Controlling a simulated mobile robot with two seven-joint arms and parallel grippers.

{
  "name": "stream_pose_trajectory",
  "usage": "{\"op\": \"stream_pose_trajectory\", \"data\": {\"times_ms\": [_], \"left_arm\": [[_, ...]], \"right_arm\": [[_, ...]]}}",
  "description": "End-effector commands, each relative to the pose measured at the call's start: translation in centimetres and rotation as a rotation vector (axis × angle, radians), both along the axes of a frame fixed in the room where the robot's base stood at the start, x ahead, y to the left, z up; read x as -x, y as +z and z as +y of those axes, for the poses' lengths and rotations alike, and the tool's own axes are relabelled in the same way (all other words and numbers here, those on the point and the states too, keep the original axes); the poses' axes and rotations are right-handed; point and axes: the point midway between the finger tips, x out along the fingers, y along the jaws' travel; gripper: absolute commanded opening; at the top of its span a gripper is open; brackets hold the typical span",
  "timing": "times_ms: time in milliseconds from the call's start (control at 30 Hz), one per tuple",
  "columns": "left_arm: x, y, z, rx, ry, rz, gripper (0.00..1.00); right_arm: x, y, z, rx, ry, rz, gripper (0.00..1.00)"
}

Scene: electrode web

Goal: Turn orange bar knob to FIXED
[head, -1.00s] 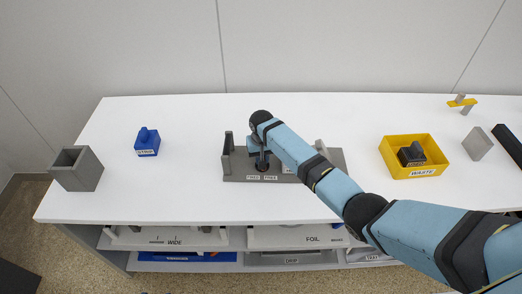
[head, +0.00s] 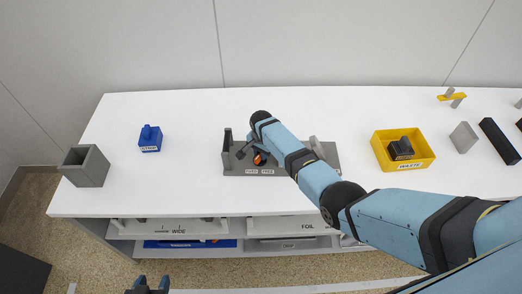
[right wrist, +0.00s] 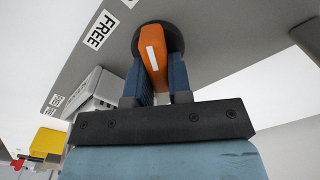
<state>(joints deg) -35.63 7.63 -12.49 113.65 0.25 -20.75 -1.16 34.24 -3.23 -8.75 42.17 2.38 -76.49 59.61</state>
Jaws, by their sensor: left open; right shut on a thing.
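The orange bar knob (right wrist: 152,52) has a white line and sits on a dark round base on the grey fixture (head: 300,171). In the right wrist view, the two blue fingers of my right gripper (right wrist: 154,80) are shut on either side of the bar. The bar's far end tilts slightly left toward a cut-off white label at the top edge. In the head view, the knob (head: 260,158) shows partly beneath my right gripper (head: 254,153). My left gripper (head: 150,285) is open and empty at the bottom edge.
A grey open box (head: 86,166) and a blue block (head: 150,139) stand left on the white table (head: 190,190). A yellow WASTE bin (head: 402,164) with a dark object stands right. Grey and black blocks lie beyond it. Labelled shelves are below the table.

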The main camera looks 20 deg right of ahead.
Motion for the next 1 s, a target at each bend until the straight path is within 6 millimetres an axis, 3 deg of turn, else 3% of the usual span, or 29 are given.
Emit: {"op": "stream_pose_trajectory", "data": {"times_ms": [667,700,800,1000], "left_arm": [[0.05,0.43,-0.07,0.002,0.001,-0.001,0.54],[0.04,0.44,-0.07,0.002,0.001,-0.001,0.54],[0.04,0.44,-0.07,0.002,0.001,-0.001,0.54],[0.03,0.45,-0.07,0.002,0.001,-0.001,0.54]], "right_arm": [[-0.03,0.08,-0.10,0.000,-0.060,-0.001,0.00],[-0.02,0.08,-0.09,0.000,-0.060,-0.001,0.26],[-0.01,0.07,-0.09,0.001,-0.060,-0.001,0.45],[0.02,0.03,-0.08,0.001,-0.059,-0.001,0.45]]}}
